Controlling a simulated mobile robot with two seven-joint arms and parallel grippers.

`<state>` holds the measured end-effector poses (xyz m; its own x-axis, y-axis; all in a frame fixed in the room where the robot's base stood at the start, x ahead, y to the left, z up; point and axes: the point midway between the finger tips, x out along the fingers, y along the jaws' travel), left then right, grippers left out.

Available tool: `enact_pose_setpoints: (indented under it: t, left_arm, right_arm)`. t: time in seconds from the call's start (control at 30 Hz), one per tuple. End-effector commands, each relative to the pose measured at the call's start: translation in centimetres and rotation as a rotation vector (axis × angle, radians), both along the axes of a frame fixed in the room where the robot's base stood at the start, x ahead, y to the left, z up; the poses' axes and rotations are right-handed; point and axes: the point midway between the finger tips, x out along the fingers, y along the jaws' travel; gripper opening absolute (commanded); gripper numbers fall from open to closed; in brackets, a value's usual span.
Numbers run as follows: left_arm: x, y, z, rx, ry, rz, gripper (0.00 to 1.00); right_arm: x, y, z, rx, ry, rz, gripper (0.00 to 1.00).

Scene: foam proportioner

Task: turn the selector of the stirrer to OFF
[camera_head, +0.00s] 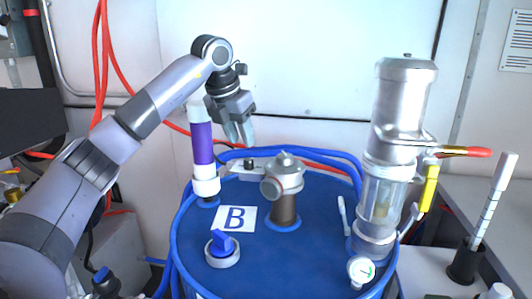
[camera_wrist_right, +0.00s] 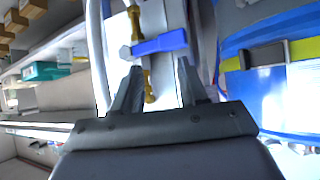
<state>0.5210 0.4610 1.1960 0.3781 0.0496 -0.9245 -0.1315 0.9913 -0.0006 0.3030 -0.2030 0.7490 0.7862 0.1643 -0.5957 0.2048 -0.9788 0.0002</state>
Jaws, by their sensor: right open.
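A blue selector-like knob (camera_head: 222,243) on a round white base sits at the front left of the blue drum lid (camera_head: 310,262), below a white card marked B (camera_head: 236,218). No OFF mark is legible on it. My left gripper (camera_head: 240,140) hangs fingers down over the back of the lid, apart from the knob and behind it; its finger gap is unclear. A small pale box (camera_head: 247,168) stands below it. My right gripper (camera_wrist_right: 155,85) shows in the right wrist view, open and empty. Beyond its fingers is a blue lever (camera_wrist_right: 160,43) on brass fittings.
A purple and white column (camera_head: 203,150) rises beside my left gripper. A metal cap on a brown post (camera_head: 284,190) stands mid-lid. A tall metal and glass cylinder (camera_head: 400,110) and a gauge (camera_head: 361,271) stand at the right. Blue hose rings the lid.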

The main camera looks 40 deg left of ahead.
Motion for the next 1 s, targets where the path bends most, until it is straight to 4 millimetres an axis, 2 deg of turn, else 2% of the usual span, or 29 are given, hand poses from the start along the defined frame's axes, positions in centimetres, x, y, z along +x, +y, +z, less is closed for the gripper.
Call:
enact_pose_setpoints:
  t: [0.33,0.5,0.83,0.93,0.97,1.0]
  left_arm:
    - [1.8,0.3,-4.4,0.002,0.004,0.0,0.37]
    - [2.4,0.3,-6.0,0.001,0.003,-0.001,0.37]
    - [2.6,0.3,-6.4,0.0,0.0,-0.002,0.37]
    - [2.6,0.3,-6.4,0.0,0.0,-0.002,0.04]
    - [2.6,0.3,-6.4,0.0,0.0,-0.002,0.0]
    - [2.6,0.3,-6.4,0.0,0.0,-0.002,0.0]
  right_arm:
    - [0.0,0.0,0.5,0.0,0.0,0.0,0.43]
    - [0.0,0.0,0.7,0.0,0.0,0.0,0.43]
    - [0.0,0.0,0.7,0.0,0.0,0.0,0.43]
    - [0.0,0.0,0.7,0.0,0.0,0.0,0.43]
    - [0.0,0.0,0.7,0.0,0.0,0.0,0.43]
    - [0.0,0.0,0.7,0.0,0.0,0.0,0.43]
